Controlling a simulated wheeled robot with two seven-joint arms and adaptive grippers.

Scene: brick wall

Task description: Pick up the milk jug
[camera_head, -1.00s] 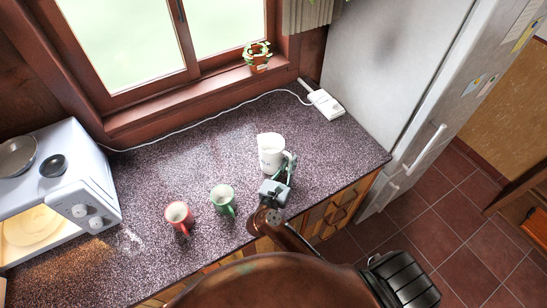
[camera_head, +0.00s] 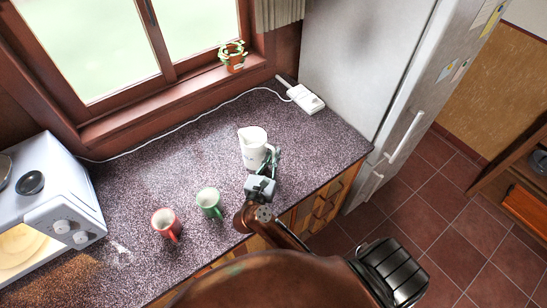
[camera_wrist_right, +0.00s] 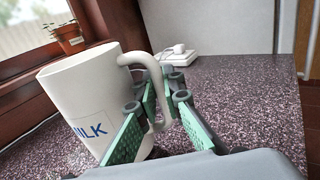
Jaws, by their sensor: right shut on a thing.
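The milk jug (camera_head: 251,149) is white and stands out near the right part of the speckled counter. In the right wrist view the jug (camera_wrist_right: 82,95) fills the left side, with blue lettering ending in "ILK" and its handle toward me. My right gripper (camera_head: 269,161) is at the jug's near right side. In the wrist view the right gripper (camera_wrist_right: 160,122) has its green-padded fingers on either side of the lower handle, shut on it. The jug's base is hidden behind a finger, so I cannot tell whether it touches the counter. My left gripper is not in view.
A green mug (camera_head: 208,204) and a red mug (camera_head: 166,225) stand on the counter (camera_head: 130,195) left of my right gripper. A white oven (camera_head: 62,205) is at the far left. A white power strip (camera_head: 306,99) and the fridge (camera_head: 350,70) are behind right. The counter's middle is clear.

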